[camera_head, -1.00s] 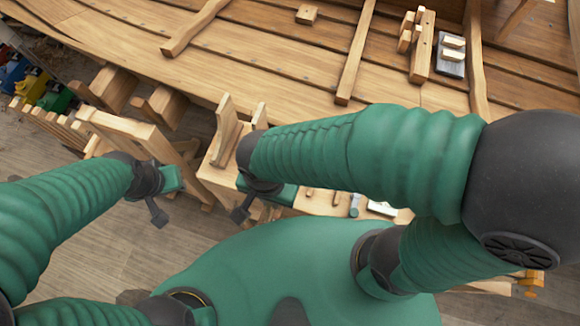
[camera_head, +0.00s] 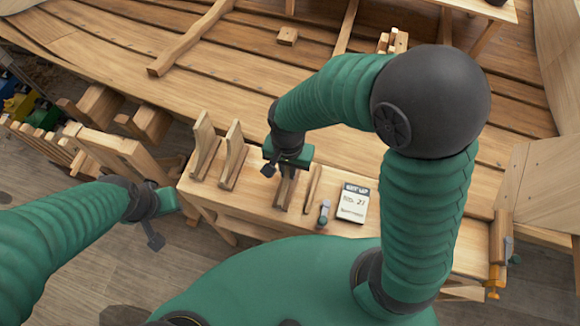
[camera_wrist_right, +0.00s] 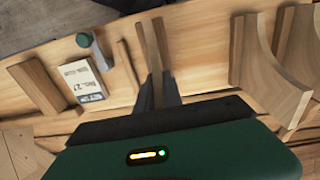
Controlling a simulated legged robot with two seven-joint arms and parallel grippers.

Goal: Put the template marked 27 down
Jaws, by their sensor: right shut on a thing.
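My right gripper (camera_head: 286,178) is shut on a wooden template (camera_head: 285,193) over the workbench. In the right wrist view the template (camera_wrist_right: 152,50) stands up between the jaws (camera_wrist_right: 160,92). Its number cannot be read, and I cannot tell whether it touches the bench. A white card (camera_head: 353,203) reading "SET UP" and "No. 27" lies on the bench to the right; it also shows in the wrist view (camera_wrist_right: 84,80). My left gripper (camera_head: 156,222) hangs over the floor left of the bench; its jaws are too unclear to read.
Two upright templates (camera_head: 233,157) stand left of my right gripper on the bench (camera_head: 265,205). A thin wooden strip (camera_head: 311,188) and a small green-topped tool (camera_head: 324,212) lie between gripper and card. The planked hull (camera_head: 120,55) lies behind. Bench right of the card is partly hidden by my arm.

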